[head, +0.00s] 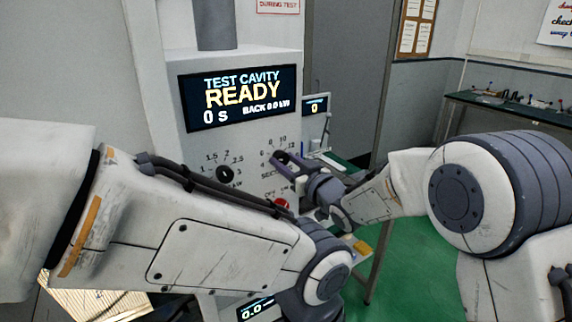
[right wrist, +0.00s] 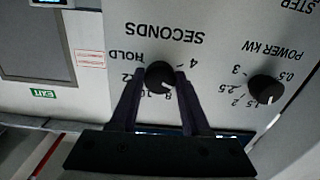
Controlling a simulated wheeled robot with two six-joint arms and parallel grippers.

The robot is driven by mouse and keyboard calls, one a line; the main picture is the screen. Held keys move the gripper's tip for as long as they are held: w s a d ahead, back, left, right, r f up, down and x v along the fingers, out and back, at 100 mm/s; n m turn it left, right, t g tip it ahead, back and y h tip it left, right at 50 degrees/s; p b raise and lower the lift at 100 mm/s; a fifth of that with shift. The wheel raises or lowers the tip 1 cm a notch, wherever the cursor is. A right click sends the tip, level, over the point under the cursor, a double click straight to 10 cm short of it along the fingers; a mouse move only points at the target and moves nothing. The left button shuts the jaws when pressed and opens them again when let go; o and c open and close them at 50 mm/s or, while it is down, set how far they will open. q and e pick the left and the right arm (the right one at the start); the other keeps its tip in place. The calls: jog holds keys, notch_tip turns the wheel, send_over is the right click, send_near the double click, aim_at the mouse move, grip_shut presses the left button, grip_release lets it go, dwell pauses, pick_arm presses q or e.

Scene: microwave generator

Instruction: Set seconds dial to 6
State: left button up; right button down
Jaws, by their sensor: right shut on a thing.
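The black seconds dial (right wrist: 158,76) sits on the pale panel under the upside-down word SECONDS in the right wrist view. My right gripper (right wrist: 157,80) is shut on it, one finger on each side. The dial's pale mark points down and right in that view, near the 8 and the right finger; the exact number is unclear. The 6 is not readable there. In the head view my right gripper (head: 283,160) covers the dial. The main display (head: 230,97) reads READY and 0 s. My left gripper is out of view.
The power dial (right wrist: 264,89) stands beside the seconds dial; it also shows in the head view (head: 225,174). A red button (head: 281,203) lies below. My left arm crosses in front of the panel. A bench (head: 520,108) stands at the far right.

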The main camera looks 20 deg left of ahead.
dwell(0.3)
jog(key=shift+c, duration=1.8)
grip_release()
jog(key=shift+s+d+b, duration=0.35)
jog(key=shift+d, duration=0.1)
jog(key=b+v, duration=0.3)
jog(key=v, duration=0.6)
jog(key=shift+s+d, duration=0.15)
